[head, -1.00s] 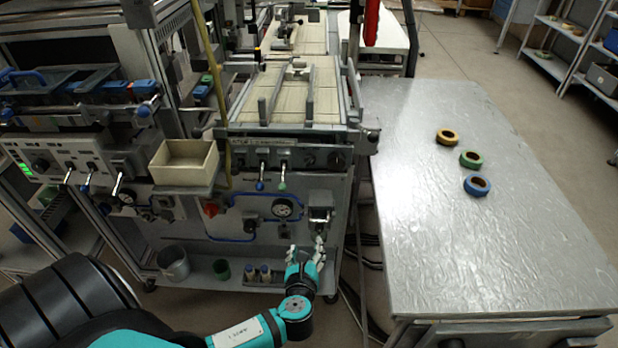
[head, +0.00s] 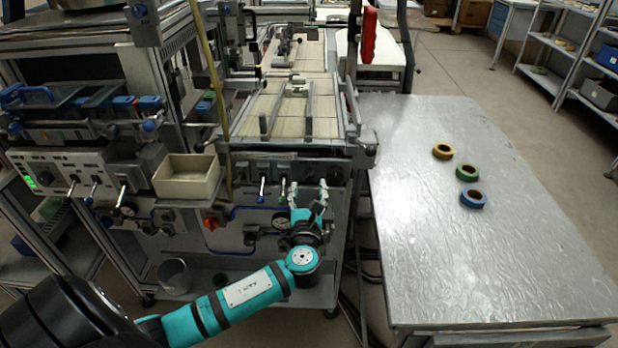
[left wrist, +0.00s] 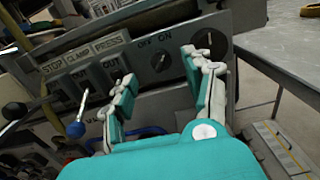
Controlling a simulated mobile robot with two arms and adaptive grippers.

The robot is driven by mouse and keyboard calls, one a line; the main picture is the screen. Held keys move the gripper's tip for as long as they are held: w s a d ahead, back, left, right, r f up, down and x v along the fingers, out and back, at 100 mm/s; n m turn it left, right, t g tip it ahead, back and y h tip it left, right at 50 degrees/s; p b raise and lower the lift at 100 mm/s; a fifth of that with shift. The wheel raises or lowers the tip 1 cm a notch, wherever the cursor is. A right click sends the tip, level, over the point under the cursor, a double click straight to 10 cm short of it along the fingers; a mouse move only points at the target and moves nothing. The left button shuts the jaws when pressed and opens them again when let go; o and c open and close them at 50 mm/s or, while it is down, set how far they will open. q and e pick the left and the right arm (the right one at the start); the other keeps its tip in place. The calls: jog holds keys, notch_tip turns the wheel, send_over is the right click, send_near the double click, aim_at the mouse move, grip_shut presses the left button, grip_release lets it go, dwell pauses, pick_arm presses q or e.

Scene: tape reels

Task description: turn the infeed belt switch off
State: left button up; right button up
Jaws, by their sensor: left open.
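I cannot read which one is named infeed belt. My left gripper (head: 308,193) is open and empty in front of the panel (head: 240,170). In the left wrist view the open fingers (left wrist: 160,68) frame the OFF/ON knob, apparently without touching it.
A blue-tipped lever (left wrist: 77,128) stands left of the fingers. A cream bin (head: 187,178) is on the left. The metal table (head: 480,260) at right holds yellow, green and blue reels.

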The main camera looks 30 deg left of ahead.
aim_at(309, 177)
pick_arm(q)
jog(key=x, duration=0.5)
jog(key=shift+d, duration=0.1)
grip_shut()
